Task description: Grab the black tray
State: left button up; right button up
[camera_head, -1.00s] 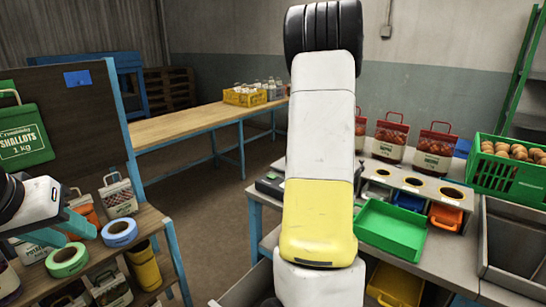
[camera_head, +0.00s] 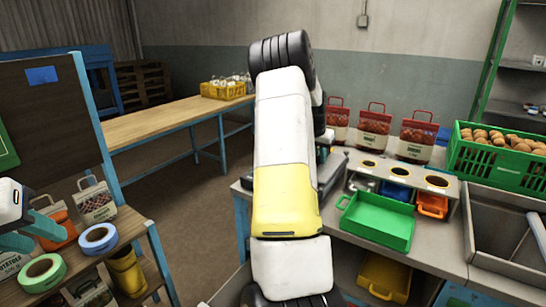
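No thing shows clearly as a black tray. A dark, flat-edged object (camera_head: 334,166) lies on the right bench, mostly hidden behind my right arm; I cannot tell if it is the tray. My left gripper (camera_head: 36,236) is at the far left, by the shelf, with its teal fingers apart and nothing visibly held. My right arm fills the middle of the view. Its gripper is mostly hidden behind the arm near the bench's back left, and its fingers cannot be made out.
A green tray (camera_head: 378,222) stands at the bench front, with a yellow bin (camera_head: 385,277) below. A green crate (camera_head: 498,160) of brown produce and a grey hopper (camera_head: 512,228) are at right. Tape rolls (camera_head: 98,239) lie on the left shelf. A wooden table (camera_head: 165,122) stands behind.

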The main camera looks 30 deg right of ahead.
grip_shut()
dwell(1.4)
